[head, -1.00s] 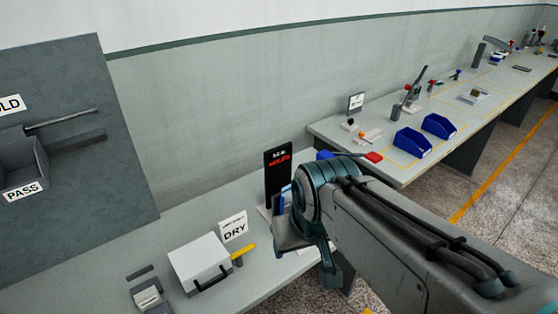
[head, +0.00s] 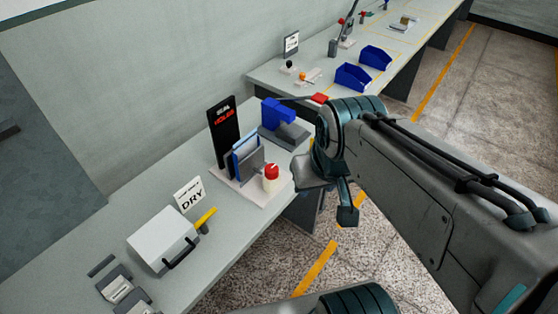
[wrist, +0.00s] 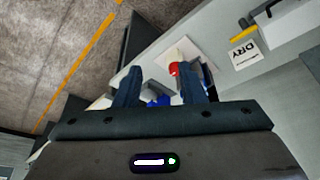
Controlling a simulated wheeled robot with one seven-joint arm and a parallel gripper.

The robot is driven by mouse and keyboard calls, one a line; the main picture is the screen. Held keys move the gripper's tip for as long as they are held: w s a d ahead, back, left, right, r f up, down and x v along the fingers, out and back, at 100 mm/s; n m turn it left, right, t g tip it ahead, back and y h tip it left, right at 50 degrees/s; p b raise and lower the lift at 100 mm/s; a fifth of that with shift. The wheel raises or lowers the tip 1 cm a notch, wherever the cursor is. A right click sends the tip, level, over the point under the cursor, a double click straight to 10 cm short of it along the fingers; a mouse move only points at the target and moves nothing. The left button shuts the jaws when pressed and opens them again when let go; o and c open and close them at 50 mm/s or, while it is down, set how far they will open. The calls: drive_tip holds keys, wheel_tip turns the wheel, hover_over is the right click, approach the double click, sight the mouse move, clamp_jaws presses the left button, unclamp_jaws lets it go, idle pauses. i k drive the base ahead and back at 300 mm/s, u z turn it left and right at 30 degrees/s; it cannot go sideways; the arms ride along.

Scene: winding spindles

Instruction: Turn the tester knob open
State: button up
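The tester stands on the near bench: a pale base plate (head: 236,190), a black panel (head: 224,138) with red display text, and a blue-edged grey block (head: 247,155). Its knob (head: 271,178), red on top with a small white mark and a white lower part, stands at the plate's front right. In the wrist view the red knob (wrist: 174,68) shows beside the right finger, which partly covers the tester. My gripper (wrist: 159,70) is open and empty, with a gap between its fingers. In the head view it hangs to the right of the knob, apart from it.
A blue device (head: 284,118) stands behind the tester. A DRY sign (head: 190,195), a white box (head: 163,240) with a black handle and a yellow lever (head: 206,218) stand to its left. A farther bench holds blue bins (head: 353,77). Floor lies open beyond the near bench's edge.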

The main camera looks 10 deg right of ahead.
sight(271, 170)
drive_tip(key=z, duration=0.15)
drive_tip(key=i, duration=0.15)
drive_tip(key=u, duration=0.3)
drive_tip(key=k, duration=1.25)
drive_tip(key=z, duration=1.15)
drive_tip(key=i, duration=1.7)
drive_tip(key=u, duration=1.2)
drive_tip(key=i, duration=0.25)
drive_tip(key=u, duration=0.05)
